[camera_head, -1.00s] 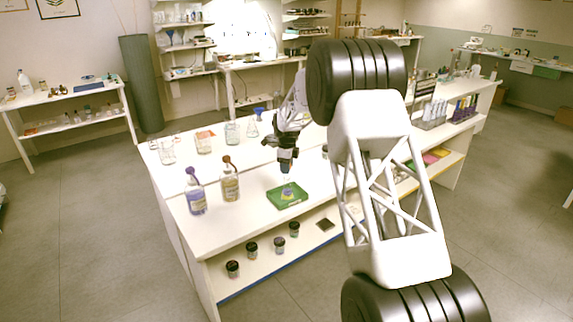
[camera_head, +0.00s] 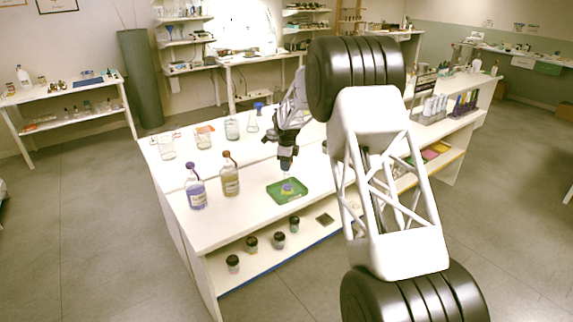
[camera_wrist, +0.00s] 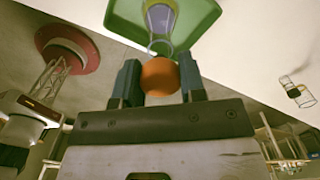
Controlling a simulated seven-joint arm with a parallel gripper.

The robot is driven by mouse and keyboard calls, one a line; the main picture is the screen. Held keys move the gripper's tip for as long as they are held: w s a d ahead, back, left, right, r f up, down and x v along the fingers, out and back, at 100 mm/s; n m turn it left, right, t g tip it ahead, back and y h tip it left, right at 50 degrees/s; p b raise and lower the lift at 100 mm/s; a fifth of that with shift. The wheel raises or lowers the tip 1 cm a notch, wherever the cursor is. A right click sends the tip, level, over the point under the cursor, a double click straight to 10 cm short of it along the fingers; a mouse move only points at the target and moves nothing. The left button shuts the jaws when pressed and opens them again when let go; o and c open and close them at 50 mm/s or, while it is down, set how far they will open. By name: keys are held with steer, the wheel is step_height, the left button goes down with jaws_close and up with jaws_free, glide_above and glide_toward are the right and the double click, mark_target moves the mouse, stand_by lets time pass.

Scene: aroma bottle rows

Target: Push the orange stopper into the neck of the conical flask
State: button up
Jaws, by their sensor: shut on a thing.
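The orange stopper (camera_wrist: 160,77) is a round ball shape held between the two dark fingers of my gripper (camera_wrist: 160,85) in the wrist view. Just beyond it is the clear neck of the conical flask (camera_wrist: 160,22), which has yellow and purplish colour in its body. The stopper overlaps the neck's rim in this view; I cannot tell whether it touches or enters it. The flask stands on a green tray (camera_wrist: 208,18). In the head view my gripper (camera_head: 287,168) points down above the flask (camera_head: 288,188) on the tray (camera_head: 275,190); the stopper is too small to make out there.
A blue-liquid bottle (camera_head: 196,192) and a yellowish bottle (camera_head: 230,180) stand left of the tray on the white bench (camera_head: 240,222). Glass vessels stand behind them. Several dark-lidded jars sit on the lower shelf. The bench in front of the tray is clear.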

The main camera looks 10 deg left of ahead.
steer(key=shift+f, duration=1.45)
stand_by(1.0)
steer(key=o, duration=0.9)
steer(key=shift+c, duration=0.2)
steer(key=shift+r, duration=0.1)
steer(key=shift+r, duration=3.4)
steer(key=shift+r, duration=0.1)
